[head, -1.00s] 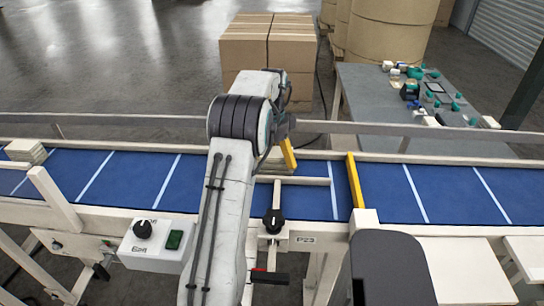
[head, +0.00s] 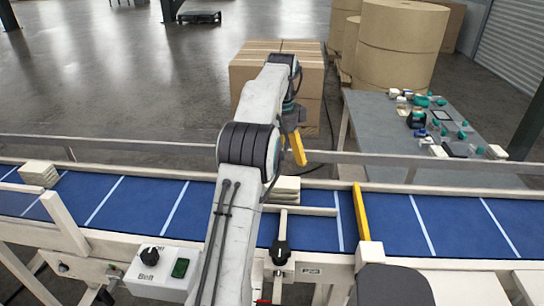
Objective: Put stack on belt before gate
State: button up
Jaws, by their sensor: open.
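A pale stack of flat pieces (head: 285,188) sits on the blue belt (head: 190,209), left of the yellow gate (head: 361,211). My arm hides its left part. A second pale stack (head: 38,173) is on the belt at the far left. My gripper (head: 298,148) is open, raised above and slightly behind the nearer stack and apart from it. One yellow finger shows clearly; the rest of the gripper is mostly hidden.
A cream bar with a black knob (head: 279,247) reaches over the belt in front of the nearer stack. A control box (head: 162,268) is at the front left. Cartons (head: 250,75), paper rolls (head: 398,45) and a grey table (head: 385,125) stand behind the rail.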

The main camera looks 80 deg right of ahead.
jog(key=shift+w+r, duration=0.1)
jog(key=shift+r, duration=0.2)
jog(key=w+a+r+n+h, duration=0.1)
jog(key=w+a+r+n, duration=0.25)
jog(key=w, duration=0.55)
jog(key=w+a+r+n, duration=0.2)
jog(key=w+a+n, duration=0.3)
jog(key=w, duration=0.3)
jog(key=w+a+r+n+t, duration=0.1)
jog(key=w+a+n, duration=0.35)
jog(key=a, duration=0.25)
jog(key=w+a+r+n, duration=0.1)
jog(key=w+a+n, duration=0.2)
jog(key=w+a, duration=0.3)
jog(key=a+f+n+t, duration=0.15)
jog(key=a+n, duration=0.65)
jog(key=a, duration=0.8)
jog(key=s+a+f+n+t, duration=0.1)
jog(key=s+a+f+n, duration=0.2)
jog(key=a, duration=0.4)
jog(key=s+a+f+n+t+y, duration=0.1)
jog(key=s+a+f+n, duration=0.2)
jog(key=s+a+n, duration=0.2)
jog(key=a+n, duration=0.1)
jog(key=n, duration=0.2)
jog(key=shift+a+f, duration=0.25)
jog(key=shift+a, duration=0.15)
jog(key=shift+w, duration=0.1)
